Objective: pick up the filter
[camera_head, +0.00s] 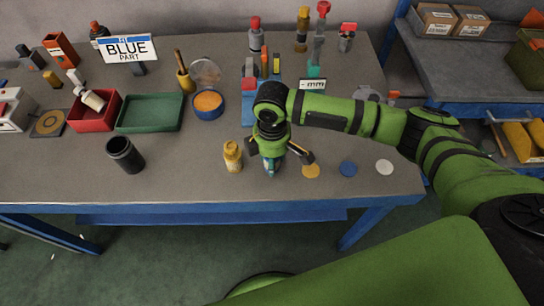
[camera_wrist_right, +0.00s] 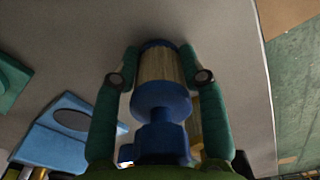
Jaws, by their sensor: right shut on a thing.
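The filter (camera_wrist_right: 160,68) has a tan pleated body with blue ends. In the right wrist view it sits between the two green fingers of my right gripper (camera_wrist_right: 160,76), which is shut on it. In the head view my right gripper (camera_head: 271,160) points down over the front middle of the table, and it mostly hides the filter there. I cannot tell whether the filter touches the table. My left gripper is in neither view.
A yellow bottle (camera_head: 232,156) stands just left of my right gripper. A black cup (camera_head: 125,154), green tray (camera_head: 150,126) and red bin (camera_head: 82,125) are further left. Orange, blue (camera_head: 348,169) and white (camera_head: 384,167) discs lie to the right. The table's front edge is close.

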